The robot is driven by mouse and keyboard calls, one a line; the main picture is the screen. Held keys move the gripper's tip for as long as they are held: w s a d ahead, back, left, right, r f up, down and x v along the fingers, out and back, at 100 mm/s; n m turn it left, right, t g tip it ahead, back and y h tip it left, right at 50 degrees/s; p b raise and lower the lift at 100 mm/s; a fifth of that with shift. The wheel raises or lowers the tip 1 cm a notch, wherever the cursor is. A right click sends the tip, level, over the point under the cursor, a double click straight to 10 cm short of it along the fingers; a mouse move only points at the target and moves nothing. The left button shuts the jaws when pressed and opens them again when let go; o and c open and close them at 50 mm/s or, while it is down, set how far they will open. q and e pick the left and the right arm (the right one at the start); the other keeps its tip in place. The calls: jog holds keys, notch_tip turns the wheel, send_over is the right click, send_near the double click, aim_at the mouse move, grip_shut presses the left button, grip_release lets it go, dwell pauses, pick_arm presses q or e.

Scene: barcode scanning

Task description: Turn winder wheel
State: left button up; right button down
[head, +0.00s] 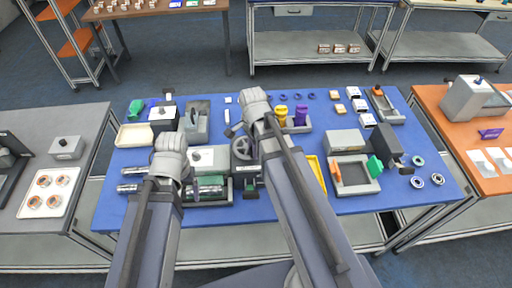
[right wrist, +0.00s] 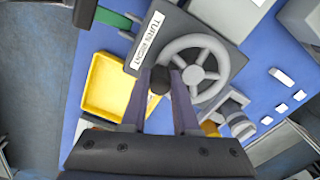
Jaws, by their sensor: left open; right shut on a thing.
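The winder is a dark grey block with a grey spoked wheel (head: 241,148), near the middle of the blue table in the head view. In the right wrist view the wheel (right wrist: 198,70) is close up, beside a white label (right wrist: 149,40) that seems to read "TURN RIGHT". My right gripper (right wrist: 160,88) is shut on the wheel's dark handle knob (right wrist: 160,77) at its rim; in the head view its fingers are mostly hidden by my arm. My left gripper (head: 171,145) is open, left of the winder above the table; its fingertips are hard to make out.
A yellow tray (right wrist: 105,85) is beside the winder. Purple and yellow pieces (head: 300,115) stand behind it. A grey tray (head: 356,188) is at the right. Side tables flank the blue table.

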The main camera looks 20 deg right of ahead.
jog(key=shift+a+m, duration=0.45)
jog(key=shift+m, duration=0.65)
jog(key=shift+a+m, duration=0.4)
jog(key=shift+m, duration=0.7)
jog(key=shift+a, duration=0.1)
jog(key=c, duration=0.9)
grip_release()
jog(key=shift+c, duration=0.2)
notch_tip(320, 180, up, 8)
jog(key=p, duration=0.7)
jog(key=shift+p, duration=0.4)
jog(key=shift+f, duration=0.2)
